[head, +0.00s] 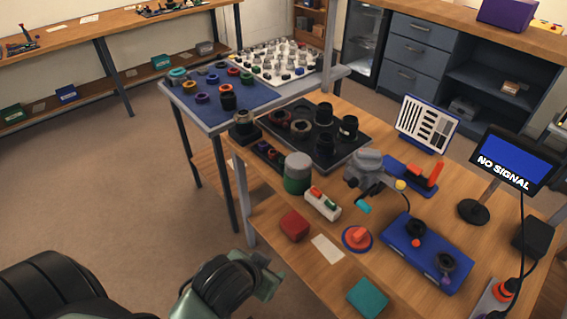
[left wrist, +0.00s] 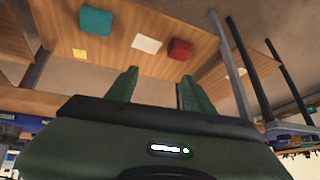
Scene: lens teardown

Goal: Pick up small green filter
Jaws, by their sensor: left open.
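Several small coloured ring-shaped parts sit on the blue mat (head: 262,97) of the far table. A small green ring (head: 246,78) at the mat's right side looks like the small green filter, though it is too small to be sure. My left gripper (head: 264,273) is at the bottom of the head view, off the workbench's front edge and well short of that mat. In the left wrist view its two fingers (left wrist: 157,88) are apart with nothing between them. No green filter shows in the left wrist view. My right gripper is not in view.
The workbench holds a red box (head: 293,226), a white card (head: 327,249), a teal box (head: 367,297), a green-banded jar (head: 297,173) and a black tray (head: 352,152) of lens parts. A white board (head: 291,62) with many small pieces adjoins the blue mat. Floor lies open at left.

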